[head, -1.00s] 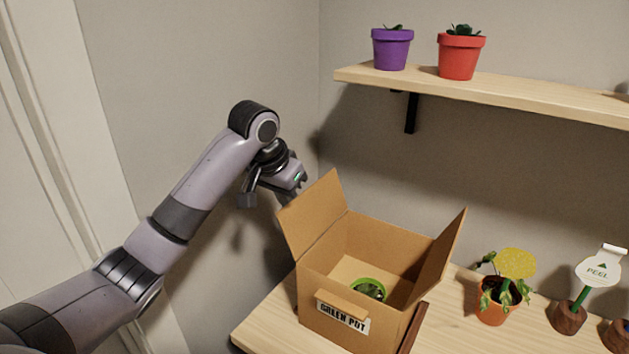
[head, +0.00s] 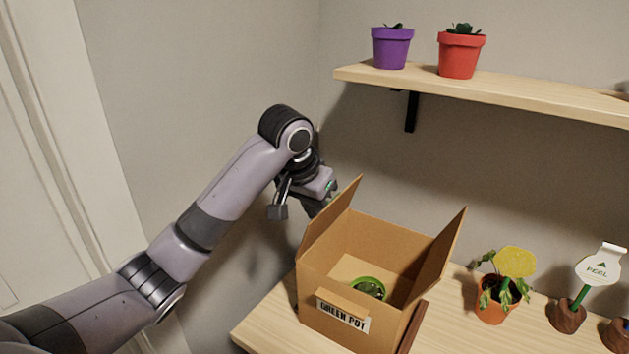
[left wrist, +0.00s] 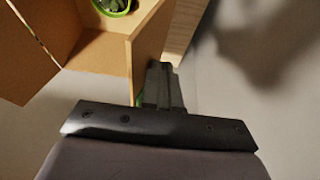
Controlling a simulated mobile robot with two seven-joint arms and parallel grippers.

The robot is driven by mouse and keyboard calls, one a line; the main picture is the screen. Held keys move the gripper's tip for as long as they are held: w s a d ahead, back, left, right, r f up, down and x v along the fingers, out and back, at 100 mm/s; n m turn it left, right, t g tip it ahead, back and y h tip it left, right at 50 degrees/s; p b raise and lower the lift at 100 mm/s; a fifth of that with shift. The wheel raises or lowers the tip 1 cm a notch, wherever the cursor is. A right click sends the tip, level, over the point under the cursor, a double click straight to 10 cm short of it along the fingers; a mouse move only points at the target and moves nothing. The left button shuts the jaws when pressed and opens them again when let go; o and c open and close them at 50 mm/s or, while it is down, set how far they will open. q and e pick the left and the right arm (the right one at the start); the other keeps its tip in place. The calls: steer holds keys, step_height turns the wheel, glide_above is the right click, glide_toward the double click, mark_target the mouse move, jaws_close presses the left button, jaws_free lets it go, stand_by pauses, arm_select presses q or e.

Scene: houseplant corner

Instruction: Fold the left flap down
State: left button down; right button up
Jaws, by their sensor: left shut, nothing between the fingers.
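The cardboard box (head: 335,337) has a "GREEN POT" label on its front, and a green pot (head: 369,287) with a plant is inside. Its left flap (head: 329,222) stands raised and steep. The right flap (head: 441,255) stands up and leans outward. My left gripper (head: 319,206) is shut and empty on the outer left side of the left flap, its tips partly hidden behind it. In the left wrist view the shut fingers (left wrist: 163,88) lie against or very near the flap's outer face (left wrist: 150,40). My right gripper is not in view.
The box stands on a wooden table (head: 262,330). A shelf (head: 500,93) above holds a purple pot (head: 391,48) and a red pot (head: 459,55).

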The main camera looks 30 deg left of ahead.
arm_select(q)
steer(key=shift+s+d, duration=0.15)
steer(key=shift+d, duration=2.15)
step_height(320, 180, up, 9)
stand_by(0.5)
